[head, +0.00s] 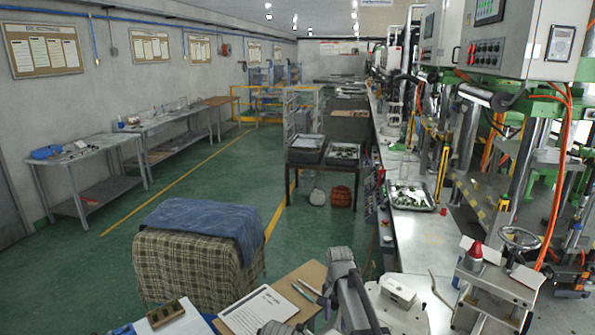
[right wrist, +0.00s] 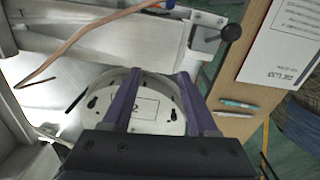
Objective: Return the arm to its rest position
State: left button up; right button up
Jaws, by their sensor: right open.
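My right gripper (right wrist: 160,73) shows in the right wrist view with its two purple fingers spread apart. Nothing is between them. Behind the fingers is a round white plate (right wrist: 148,125) with dark slots, partly covered by the gripper. In the head view, grey links of my arm rise at the bottom middle, between the wooden board and the machine bench. The fingertips cannot be made out there. My left gripper cannot be identified in either view.
A wooden board (head: 312,270) holds a paper sheet (head: 258,312) and pens. A cloth-covered seat (head: 185,262) stands to its left. The machine bench (head: 425,245) carries a metal tray of green parts (head: 410,196). A clamp with a red knob (head: 473,254) is at right.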

jog(key=s+a+f+n+b, duration=0.1)
jog(key=s+f+n+b, duration=0.2)
jog(key=s, duration=0.5)
jog(key=s+a+f+n+b, duration=0.2)
jog(key=s+n, duration=0.3)
jog(key=s, duration=0.3)
jog(key=s+a+f+n+h+b, duration=0.1)
jog(key=s+f+n+b, duration=0.3)
jog(key=s, duration=0.5)
jog(key=shift+a+f, duration=0.55)
jog(key=shift+a, duration=0.15)
